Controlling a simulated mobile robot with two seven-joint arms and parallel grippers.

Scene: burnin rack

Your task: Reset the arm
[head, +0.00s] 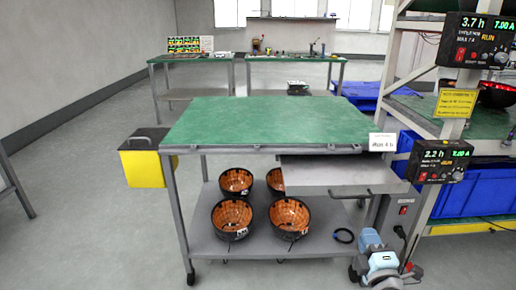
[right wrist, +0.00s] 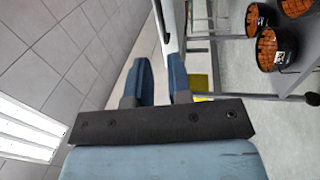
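My right arm (head: 378,262) shows at the bottom right of the head view, blue and white, beside the near right corner of the green-topped cart. In the right wrist view, the two dark blue fingers of my right gripper (right wrist: 161,82) stand apart with a narrow gap between them. The gripper is open, and nothing is held between the fingers. Past the fingers that view shows floor and part of the cart's frame. My left arm and left gripper are in neither view.
The green-topped cart (head: 265,122) stands ahead, with several orange-lined black bowls (head: 231,217) on its lower shelf. A rack with control boxes (head: 475,42) and blue bins (head: 468,190) stands at right. A yellow bin (head: 143,167) is left of the cart. Floor at left is clear.

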